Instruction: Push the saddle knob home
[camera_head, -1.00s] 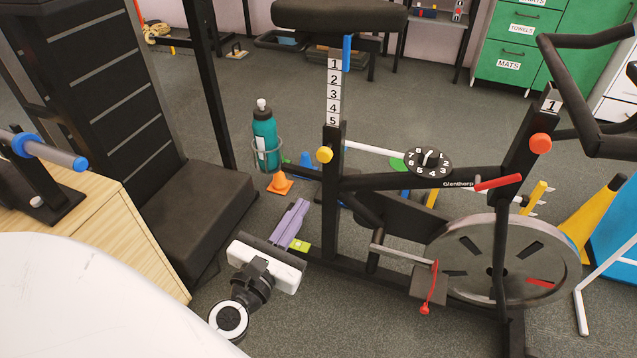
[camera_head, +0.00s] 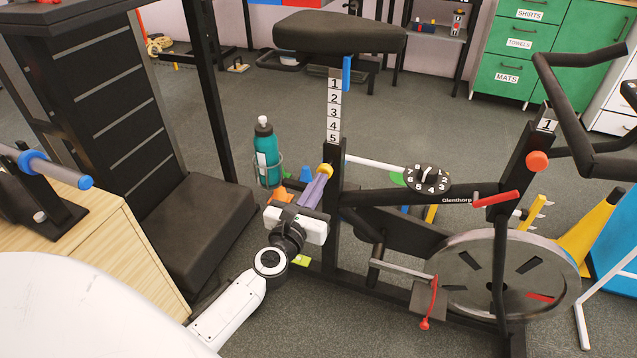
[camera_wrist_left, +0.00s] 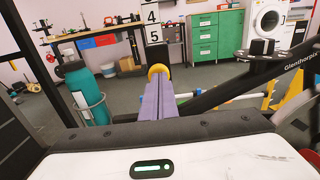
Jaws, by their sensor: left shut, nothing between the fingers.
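The saddle knob is the round yellow knob (camera_head: 325,170) on the black seat post sleeve of the exercise bike, below the numbered post (camera_head: 334,105). It also shows in the left wrist view (camera_wrist_left: 157,72), straight beyond my fingers. My left gripper (camera_head: 322,177) is shut and empty, its purple fingers pointing up at the knob. The fingertips (camera_wrist_left: 159,82) overlap the knob's lower edge in both views; I cannot tell whether they touch it. How deep the knob sits is hidden. The black saddle (camera_head: 340,33) is above. My right gripper is not in view.
A teal bottle (camera_head: 266,152) in a wire holder stands just left of the knob. An orange cone (camera_head: 283,197) is on the floor nearby. The bike's flywheel (camera_head: 505,280) and red handle (camera_head: 497,199) are at right. A black padded bench (camera_head: 195,235) is at left.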

